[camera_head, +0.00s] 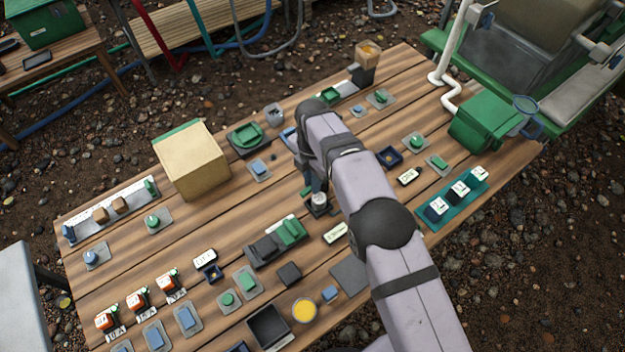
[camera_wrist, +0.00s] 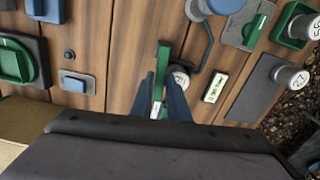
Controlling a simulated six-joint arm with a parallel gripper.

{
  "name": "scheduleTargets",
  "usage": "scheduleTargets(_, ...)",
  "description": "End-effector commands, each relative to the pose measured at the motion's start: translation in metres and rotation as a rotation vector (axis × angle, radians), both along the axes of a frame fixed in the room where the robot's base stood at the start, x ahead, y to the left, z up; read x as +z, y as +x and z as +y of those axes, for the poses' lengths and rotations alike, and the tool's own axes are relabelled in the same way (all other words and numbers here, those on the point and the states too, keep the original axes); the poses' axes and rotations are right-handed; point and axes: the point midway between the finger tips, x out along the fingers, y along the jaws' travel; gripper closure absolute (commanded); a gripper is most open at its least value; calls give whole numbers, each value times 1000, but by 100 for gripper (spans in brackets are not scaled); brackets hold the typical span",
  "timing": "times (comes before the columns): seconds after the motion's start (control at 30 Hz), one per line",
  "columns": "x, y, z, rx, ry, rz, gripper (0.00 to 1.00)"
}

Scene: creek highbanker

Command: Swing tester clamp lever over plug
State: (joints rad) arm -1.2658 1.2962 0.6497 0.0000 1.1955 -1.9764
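The tester clamp lever (camera_wrist: 160,62) is a slim green bar in the wrist view, running down between my two fingers. My gripper (camera_wrist: 160,84) has a dark blue finger close on each side of the lever, with no clear gap. The plug (camera_wrist: 181,80), a pale round cap with dark marks, stands just right of the right finger, partly hidden by it. In the head view the plug (camera_head: 319,198) shows near the table's middle, below my gripper (camera_head: 314,184). My arm hides part of the tester there.
A cardboard box (camera_head: 192,160) stands at the left. A black and green block (camera_head: 276,243) lies near the tester. A white label plate (camera_wrist: 215,87) lies right of the plug, and a grey plate (camera_wrist: 252,95) with a round cap is farther right.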

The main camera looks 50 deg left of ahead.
Motion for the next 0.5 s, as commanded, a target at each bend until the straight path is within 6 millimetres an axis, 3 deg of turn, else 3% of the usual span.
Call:
scheduleTargets(0.27,1,0,-1,28,0,0,85)
scheduleTargets(0.5,1,2,-9,204,-2,1,85)
